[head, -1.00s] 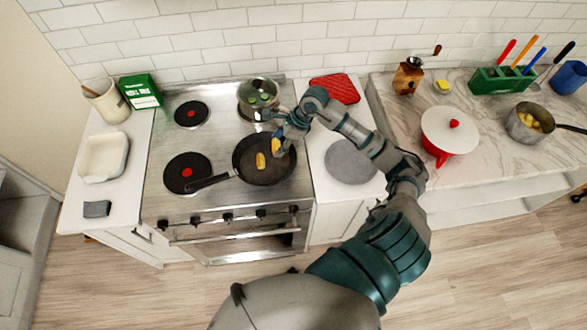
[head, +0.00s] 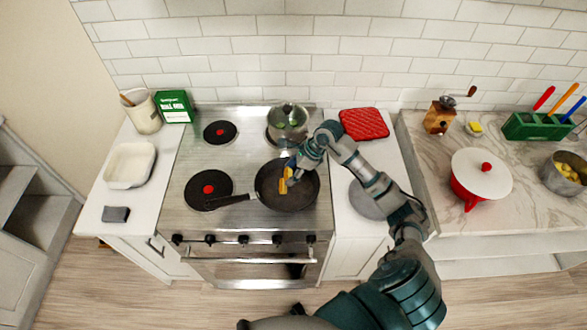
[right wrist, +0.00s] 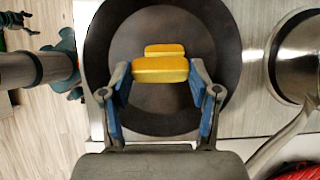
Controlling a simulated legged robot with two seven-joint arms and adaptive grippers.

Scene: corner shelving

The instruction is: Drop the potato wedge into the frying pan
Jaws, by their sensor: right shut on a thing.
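The black frying pan (head: 305,195) sits on the stove's front right burner, its handle pointing left. One yellow potato wedge (head: 283,187) lies in it; this wedge also shows in the right wrist view (right wrist: 165,49). My right gripper (head: 290,172) is over the pan, shut on another potato wedge (right wrist: 160,70). In the right wrist view the held wedge lies crosswise between the blue-padded fingers and partly covers the other one. In the head view the two wedges nearly overlap, so the held one's height above the pan is hard to tell. My left gripper is not in view.
A pot with green contents (head: 288,123) stands behind the pan. A red pot with a white lid (head: 482,174) and a pot with yellow pieces (head: 566,172) stand on the right counter. The front left burner (head: 208,190) is bare, with the pan handle beside it.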

